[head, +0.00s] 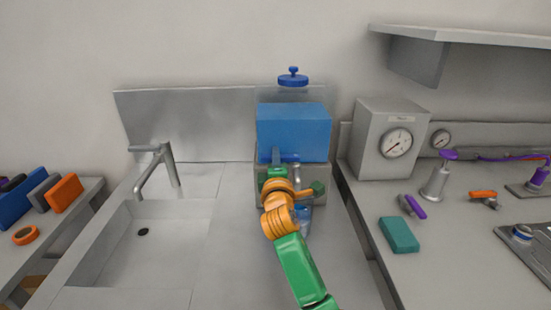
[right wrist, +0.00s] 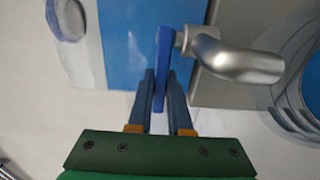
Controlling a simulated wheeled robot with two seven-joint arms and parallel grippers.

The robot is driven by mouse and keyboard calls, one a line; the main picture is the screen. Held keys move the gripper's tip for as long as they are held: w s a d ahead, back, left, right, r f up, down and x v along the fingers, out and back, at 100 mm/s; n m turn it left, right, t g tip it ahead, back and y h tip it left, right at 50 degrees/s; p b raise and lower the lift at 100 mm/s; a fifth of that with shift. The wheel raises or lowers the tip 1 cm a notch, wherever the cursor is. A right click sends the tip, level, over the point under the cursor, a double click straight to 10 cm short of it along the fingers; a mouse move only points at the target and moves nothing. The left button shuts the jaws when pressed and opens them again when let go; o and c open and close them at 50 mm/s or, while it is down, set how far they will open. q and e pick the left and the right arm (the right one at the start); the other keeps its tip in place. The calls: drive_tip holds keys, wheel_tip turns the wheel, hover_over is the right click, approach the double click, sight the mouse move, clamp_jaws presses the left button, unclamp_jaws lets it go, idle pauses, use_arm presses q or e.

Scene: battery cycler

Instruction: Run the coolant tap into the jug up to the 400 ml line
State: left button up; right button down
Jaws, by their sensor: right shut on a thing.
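In the right wrist view, my right gripper (right wrist: 160,85) is shut on the blue tap lever (right wrist: 163,60), one finger on each side. The silver tap spout (right wrist: 235,62) sticks out beside the lever. The clear round jug (right wrist: 287,108) shows at the right edge of that view, with blue in it. In the head view the jug (head: 304,220) is mostly hidden behind my right arm; its level and lines cannot be read. My right gripper (head: 275,165) is at the tank's front.
A sink (head: 150,250) with a grey faucet (head: 165,165) lies to the left. On the right bench are a gauge box (head: 375,140), a teal block (head: 398,235) and a purple-topped pump (head: 437,180). A shelf (head: 460,38) hangs above the right bench.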

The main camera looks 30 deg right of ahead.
idle(0.3)
drive_tip(key=n+y+p, duration=0.1)
drive_tip(key=p, duration=0.1)
drive_tip(key=s+r+t+y+p, duration=0.1)
drive_tip(key=p, duration=0.1)
drive_tip(key=shift+n+y, duration=0.3)
drive_tip(key=shift+n, duration=0.1)
drive_tip(key=shift+s+a+f+n+t+y+p, duration=0.15)
drive_tip(key=shift+f+n+t+y+p, duration=0.2)
drive_tip(key=shift+y, duration=0.25)
drive_tip(key=shift+a+f+n+t+y+p, duration=0.1)
drive_tip(key=shift+f+n+t+y+p, duration=0.2)
drive_tip(key=shift+y, duration=0.3)
drive_tip(key=c, duration=0.8)
unclamp_jaws()
drive_tip(key=shift+r, duration=0.1)
drive_tip(key=shift+c, duration=0.2)
drive_tip(key=b+v, duration=0.1)
drive_tip(key=v, duration=0.6)
